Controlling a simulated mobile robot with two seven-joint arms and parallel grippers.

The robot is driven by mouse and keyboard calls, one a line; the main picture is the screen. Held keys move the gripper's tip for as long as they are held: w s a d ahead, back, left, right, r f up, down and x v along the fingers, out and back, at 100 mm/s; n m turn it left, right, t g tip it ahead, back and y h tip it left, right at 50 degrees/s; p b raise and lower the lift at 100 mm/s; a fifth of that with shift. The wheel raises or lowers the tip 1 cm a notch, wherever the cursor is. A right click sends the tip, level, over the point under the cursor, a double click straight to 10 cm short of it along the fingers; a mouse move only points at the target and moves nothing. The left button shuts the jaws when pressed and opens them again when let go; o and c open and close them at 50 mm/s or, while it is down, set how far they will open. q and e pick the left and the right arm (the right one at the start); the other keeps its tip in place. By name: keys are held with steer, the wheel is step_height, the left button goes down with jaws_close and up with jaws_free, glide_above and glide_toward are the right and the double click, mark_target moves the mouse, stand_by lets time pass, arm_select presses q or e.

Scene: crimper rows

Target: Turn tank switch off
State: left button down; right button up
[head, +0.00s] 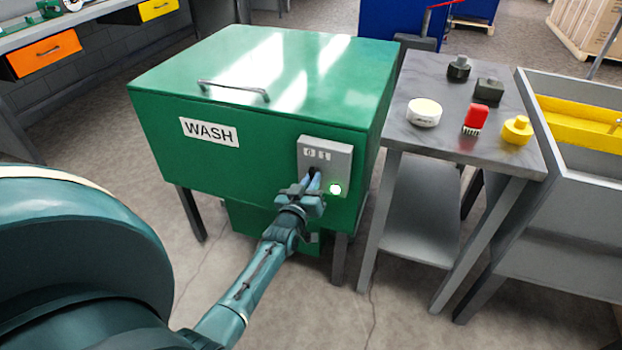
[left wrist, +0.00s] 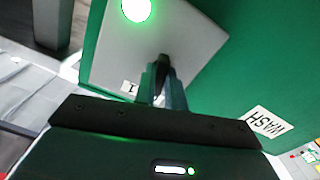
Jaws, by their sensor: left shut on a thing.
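The green wash tank (head: 260,150) stands in the middle of the head view, with a "WASH" label (head: 208,131) on its front. A grey switch panel (head: 339,156) is at the front's right side, with small "0" and "1" marks at its top. A green lamp (head: 335,188) on the panel is lit; it also shows in the left wrist view (left wrist: 136,9). My left gripper (head: 313,181) is at the panel, its fingers shut on the dark switch handle (left wrist: 163,62). The fingers hide most of the handle, so its exact angle is unclear. My right gripper is out of view.
A grey table (head: 455,145) to the right of the tank holds a white round tin (head: 424,112), a red brush (head: 475,118), a yellow knobbed item (head: 517,130) and two dark items. A grey sink-like basin (head: 570,190) stands farther right. Bare floor lies in front.

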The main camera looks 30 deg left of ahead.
arm_select(q)
steer(key=shift+r+n, duration=0.1)
steer(key=shift+n, duration=1.3)
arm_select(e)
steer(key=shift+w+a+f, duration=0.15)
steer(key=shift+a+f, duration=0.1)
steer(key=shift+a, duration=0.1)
arm_select(q)
steer(key=c, duration=1.5)
jaws_free()
steer(key=shift+o, duration=0.2)
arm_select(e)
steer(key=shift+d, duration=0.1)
arm_select(q)
steer(key=p+v, duration=0.2)
steer(key=v, duration=1.1)
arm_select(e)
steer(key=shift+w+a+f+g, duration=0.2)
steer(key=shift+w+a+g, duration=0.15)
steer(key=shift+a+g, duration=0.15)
